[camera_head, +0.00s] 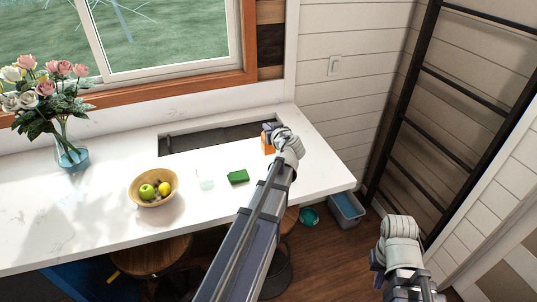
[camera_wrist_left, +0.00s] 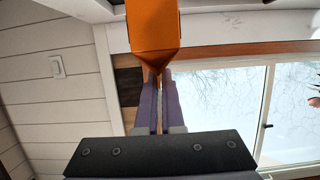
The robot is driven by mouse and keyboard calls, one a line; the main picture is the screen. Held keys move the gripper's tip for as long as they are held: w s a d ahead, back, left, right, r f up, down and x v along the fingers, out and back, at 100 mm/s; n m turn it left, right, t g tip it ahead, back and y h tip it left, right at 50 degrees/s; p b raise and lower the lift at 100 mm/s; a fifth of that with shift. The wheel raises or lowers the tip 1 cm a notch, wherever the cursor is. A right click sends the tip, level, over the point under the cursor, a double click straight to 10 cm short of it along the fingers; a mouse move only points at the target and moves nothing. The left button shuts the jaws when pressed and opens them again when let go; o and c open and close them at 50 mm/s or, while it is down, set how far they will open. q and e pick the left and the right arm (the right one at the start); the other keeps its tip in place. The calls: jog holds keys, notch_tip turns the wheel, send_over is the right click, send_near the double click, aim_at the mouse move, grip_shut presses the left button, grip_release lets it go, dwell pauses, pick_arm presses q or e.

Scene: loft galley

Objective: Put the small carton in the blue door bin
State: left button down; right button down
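The small orange carton (camera_head: 268,144) is at the far right end of the white counter, partly hidden by my left arm. In the left wrist view, the carton (camera_wrist_left: 153,28) has its pointed top between the tips of my left gripper (camera_wrist_left: 158,76), whose fingers are close together on it. The left gripper (camera_head: 270,127) also shows in the head view. I cannot tell whether the carton touches the counter. A grey-rimmed bin with blue inside (camera_head: 346,207) stands on the floor past the counter's right end. No bin on a door is clearly visible. My right gripper (camera_head: 377,268) is low at right, fingers unclear.
A green block (camera_head: 238,177), a clear glass (camera_head: 206,182), a fruit bowl (camera_head: 141,199) and a flower vase (camera_head: 68,150) stand on the counter (camera_head: 100,226). A sink (camera_head: 215,136) lies behind. A teal bowl (camera_head: 308,217) is on the floor. A dark ladder (camera_head: 405,100) stands right.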

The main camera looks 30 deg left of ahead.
aim_at(270, 147)
pick_arm(q)
notch_tip(270, 147, down, 4)
jog(key=b, duration=0.3)
jog(key=shift+f, duration=0.2)
jog(key=shift+f, duration=0.1)
notch_tip(270, 147, down, 4)
jog(key=b, duration=0.4)
jog(key=shift+r, duration=0.25)
jog(key=shift+f, duration=0.2)
jog(key=c, duration=1)
grip_release()
jog(key=shift+r, duration=0.1)
jog(key=shift+c, duration=0.2)
jog(key=shift+r, duration=0.15)
jog(key=p+v, duration=0.3)
jog(key=v, duration=0.9)
jog(key=shift+p, duration=0.3)
